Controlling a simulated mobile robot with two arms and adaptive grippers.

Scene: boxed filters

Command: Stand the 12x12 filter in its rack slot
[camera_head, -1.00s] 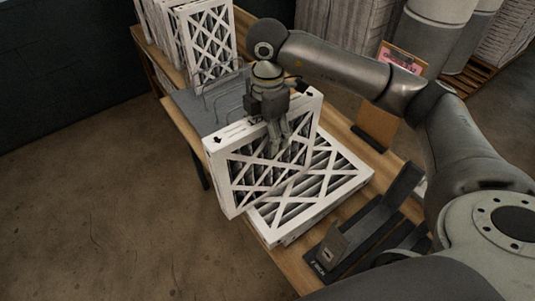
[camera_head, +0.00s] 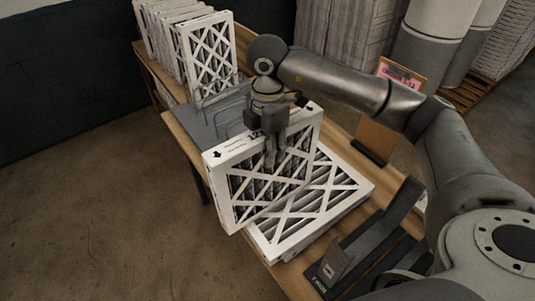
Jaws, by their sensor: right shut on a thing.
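My right gripper (camera_head: 274,158) is shut on the top edge of a white-framed pleated filter (camera_head: 228,164). The filter is upright, and print and black arrows show on its top edge; the size print is too small to read surely. A wire rack on a grey base (camera_head: 207,113) stands just behind it. The held filter overlaps the rack's near side in the picture, and I cannot tell whether its lower edge touches anything. Another filter (camera_head: 345,187) lies flat beneath and to the right of it. My left gripper is not in view.
Several filters (camera_head: 210,58) stand in a row at the table's far end. A black stand (camera_head: 335,265) sits at the near right of the wooden table (camera_head: 183,121). A brown board with a pink label (camera_head: 377,137) stands at the right edge. Floor at left is clear.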

